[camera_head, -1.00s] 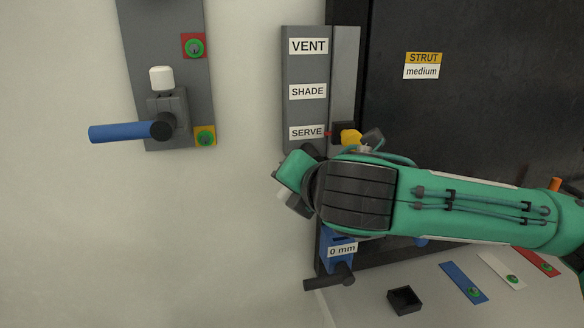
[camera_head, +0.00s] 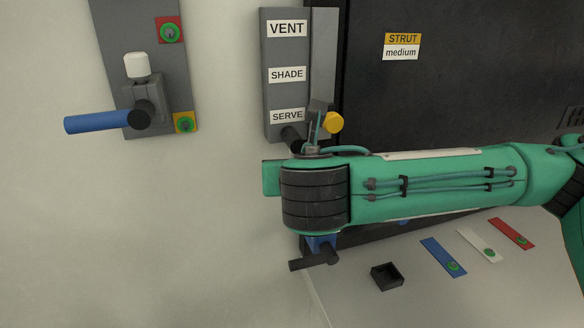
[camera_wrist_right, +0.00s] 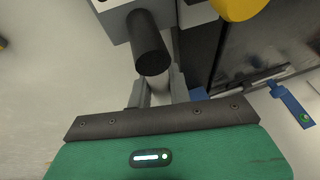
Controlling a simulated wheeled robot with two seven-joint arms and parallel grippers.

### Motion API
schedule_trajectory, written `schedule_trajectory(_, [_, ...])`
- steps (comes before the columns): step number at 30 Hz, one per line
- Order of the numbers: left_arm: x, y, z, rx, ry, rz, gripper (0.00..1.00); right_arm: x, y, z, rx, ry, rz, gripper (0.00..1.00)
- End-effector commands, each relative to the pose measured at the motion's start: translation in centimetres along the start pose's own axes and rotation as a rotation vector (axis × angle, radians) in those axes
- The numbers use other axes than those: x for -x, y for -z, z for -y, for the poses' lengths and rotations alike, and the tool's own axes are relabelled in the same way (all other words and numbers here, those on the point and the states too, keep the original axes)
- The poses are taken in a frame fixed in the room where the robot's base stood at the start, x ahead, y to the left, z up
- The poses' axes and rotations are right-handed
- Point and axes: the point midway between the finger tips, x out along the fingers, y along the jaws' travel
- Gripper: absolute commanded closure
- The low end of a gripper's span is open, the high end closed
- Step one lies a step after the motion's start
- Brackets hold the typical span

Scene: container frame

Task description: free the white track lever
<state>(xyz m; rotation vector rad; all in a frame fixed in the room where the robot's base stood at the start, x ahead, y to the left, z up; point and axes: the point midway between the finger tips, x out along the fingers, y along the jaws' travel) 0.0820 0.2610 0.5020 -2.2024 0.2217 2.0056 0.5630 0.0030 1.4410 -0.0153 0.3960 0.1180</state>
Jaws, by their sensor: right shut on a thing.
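The white lever (camera_wrist_right: 160,84) shows in the right wrist view as a pale bar below a black round pivot (camera_wrist_right: 150,45). My right gripper (camera_wrist_right: 160,95) is shut on it, one finger on each side. In the head view, the black pivot (camera_head: 293,138) sits just below the SERVE label on the grey track plate (camera_head: 286,95). There, my right wrist hides the fingers and the white lever. My left gripper is not in view.
A yellow knob (camera_head: 333,122) sits close above my right wrist. A panel (camera_head: 160,60) at left carries a white knob (camera_head: 136,65) and a blue handle (camera_head: 95,123). Below are a blue block (camera_head: 321,243) with a black handle and a small black tray (camera_head: 387,276).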

Motion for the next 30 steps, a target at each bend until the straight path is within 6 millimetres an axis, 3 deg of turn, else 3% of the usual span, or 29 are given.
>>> schedule_trajectory(16, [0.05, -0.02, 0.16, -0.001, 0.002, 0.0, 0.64, 0.03, -0.49, 0.2, 0.02, 0.012, 0.015, 1.0])
schedule_trajectory(17, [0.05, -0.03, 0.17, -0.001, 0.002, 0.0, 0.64, 0.03, -0.5, 0.21, 0.02, 0.012, 0.015, 0.78])
schedule_trajectory(20, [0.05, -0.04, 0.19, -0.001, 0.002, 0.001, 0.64, 0.02, -0.43, 0.19, 0.02, 0.012, 0.013, 0.59])
schedule_trajectory(30, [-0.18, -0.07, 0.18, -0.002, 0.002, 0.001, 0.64, 0.25, -0.13, 0.1, 0.021, 0.008, 0.009, 0.59])
